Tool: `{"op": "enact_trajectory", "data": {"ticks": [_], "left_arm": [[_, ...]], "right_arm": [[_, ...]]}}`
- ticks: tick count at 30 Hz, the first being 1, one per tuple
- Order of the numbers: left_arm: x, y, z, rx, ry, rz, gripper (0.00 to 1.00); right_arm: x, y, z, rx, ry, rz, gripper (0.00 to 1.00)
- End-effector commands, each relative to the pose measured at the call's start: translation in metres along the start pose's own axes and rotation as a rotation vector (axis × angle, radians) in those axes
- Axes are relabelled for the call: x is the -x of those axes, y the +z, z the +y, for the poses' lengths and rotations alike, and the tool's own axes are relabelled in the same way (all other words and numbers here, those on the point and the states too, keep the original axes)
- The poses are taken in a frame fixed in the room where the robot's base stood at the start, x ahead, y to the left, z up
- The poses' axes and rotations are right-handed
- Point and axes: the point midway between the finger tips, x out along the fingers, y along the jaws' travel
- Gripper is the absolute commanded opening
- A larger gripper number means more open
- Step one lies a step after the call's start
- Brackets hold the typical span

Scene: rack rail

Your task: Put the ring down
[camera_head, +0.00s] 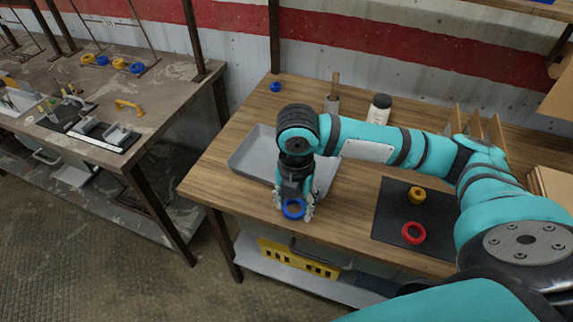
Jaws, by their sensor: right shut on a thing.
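My right gripper (294,213) hangs down over the front of the wooden table, in front of the grey tray. It is shut on a blue ring (292,210), which shows between its fingers. I cannot tell whether the ring touches the table. A black mat (386,222) lies on the table to the right, with a yellow ring (417,196) and a red ring (413,233) on it. My left gripper is not in view.
The grey tray (245,152) lies behind my right gripper, partly hidden by my arm. A white bottle (380,108), a wooden-handled tool (334,95) and a small blue ring (275,87) stand at the back. A second bench (150,110) is at the left. Bare wood (340,215) lies left of the mat.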

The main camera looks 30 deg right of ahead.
Motion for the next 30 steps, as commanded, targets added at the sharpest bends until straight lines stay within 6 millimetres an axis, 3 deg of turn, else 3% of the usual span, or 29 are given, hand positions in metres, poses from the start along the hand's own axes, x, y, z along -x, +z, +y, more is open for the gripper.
{"op": "enact_trajectory", "data": {"ticks": [5,21,25,30], "left_arm": [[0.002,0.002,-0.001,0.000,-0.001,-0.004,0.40],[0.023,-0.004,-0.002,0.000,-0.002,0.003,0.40],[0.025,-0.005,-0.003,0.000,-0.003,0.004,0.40],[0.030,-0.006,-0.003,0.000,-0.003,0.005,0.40]], "right_arm": [[-0.002,0.012,0.001,0.068,0.000,-0.001,0.17],[-0.013,0.143,0.009,0.068,0.000,0.000,0.17],[-0.015,0.158,0.010,0.072,0.001,0.000,0.17],[-0.027,0.161,0.010,0.073,-0.002,0.002,0.17]]}}
